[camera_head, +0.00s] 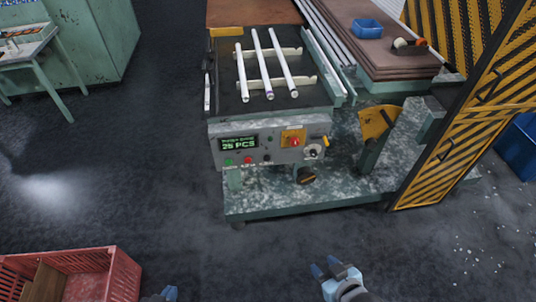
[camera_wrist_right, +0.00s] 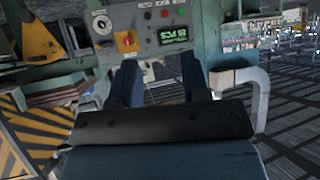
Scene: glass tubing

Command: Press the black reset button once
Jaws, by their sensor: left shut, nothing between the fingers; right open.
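The control panel (camera_head: 270,148) is on the front of the green machine, with a green-lit display (camera_head: 238,143) reading "25 PCS". Below the display is a row with a green button (camera_head: 228,162), a red button (camera_head: 247,160) and a small black button (camera_head: 266,158). In the right wrist view the panel is upside down, and the black button (camera_wrist_right: 148,15) is near the top edge. My right gripper (camera_head: 325,268) is open and empty, in front of and below the panel, apart from it. My left gripper (camera_head: 166,294) is shut and empty at the bottom edge, mostly cut off.
A red emergency knob (camera_head: 294,142) on a yellow plate and a rotary dial (camera_head: 312,151) are right of the display. White tubes (camera_head: 262,65) lie on the machine top. A red crate (camera_head: 100,262) stands lower left. The floor before the machine is clear.

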